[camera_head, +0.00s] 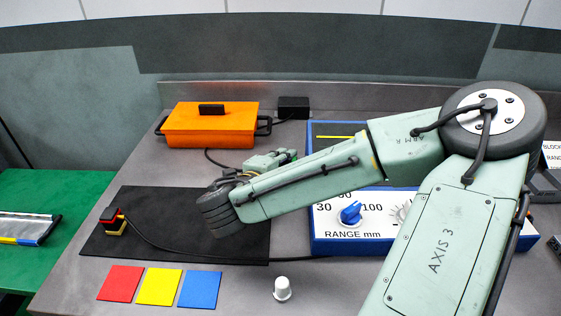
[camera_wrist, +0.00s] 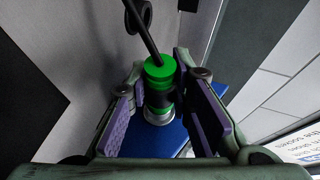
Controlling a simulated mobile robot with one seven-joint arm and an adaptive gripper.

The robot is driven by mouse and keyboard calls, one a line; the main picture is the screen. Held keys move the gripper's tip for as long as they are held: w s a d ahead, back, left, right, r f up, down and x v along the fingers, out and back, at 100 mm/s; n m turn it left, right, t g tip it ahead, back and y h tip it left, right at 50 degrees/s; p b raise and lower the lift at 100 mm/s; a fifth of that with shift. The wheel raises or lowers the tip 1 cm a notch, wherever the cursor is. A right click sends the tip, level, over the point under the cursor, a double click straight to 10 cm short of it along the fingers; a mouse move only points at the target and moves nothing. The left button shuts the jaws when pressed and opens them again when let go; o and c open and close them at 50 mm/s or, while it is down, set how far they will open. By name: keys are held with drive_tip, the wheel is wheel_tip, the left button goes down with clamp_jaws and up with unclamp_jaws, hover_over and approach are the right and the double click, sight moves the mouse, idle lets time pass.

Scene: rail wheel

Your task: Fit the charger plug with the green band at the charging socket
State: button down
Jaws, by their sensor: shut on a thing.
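The charger plug with the green band (camera_wrist: 160,70) is between the purple finger pads of my gripper (camera_wrist: 160,98) in the wrist view. The gripper is shut on it around its dark middle. A black cable leaves its top, and a silvery end (camera_wrist: 160,116) shows at the bottom, in front of a blue surface (camera_wrist: 155,140). I cannot tell whether that end touches the surface. In the head view my gripper (camera_head: 268,161) is partly hidden behind my wrist, left of the blue-framed panel. The plug is hidden there, and I cannot make out the charging socket.
The blue-framed panel (camera_head: 345,236) with a blue knob stands behind my arm. An orange lidded box (camera_head: 210,126) and a black box (camera_head: 293,107) stand at the back. A black mat (camera_head: 165,240) holds a small red-and-yellow item (camera_head: 113,221). Coloured squares and a white knob (camera_head: 282,289) lie in front.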

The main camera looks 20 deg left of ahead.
drive_tip(key=shift+d, duration=0.3)
drive_tip(key=c, duration=1.4)
unclamp_jaws()
drive_tip(key=shift+o, duration=0.2)
drive_tip(key=v, duration=0.7)
drive_tip(key=shift+s, duration=0.2)
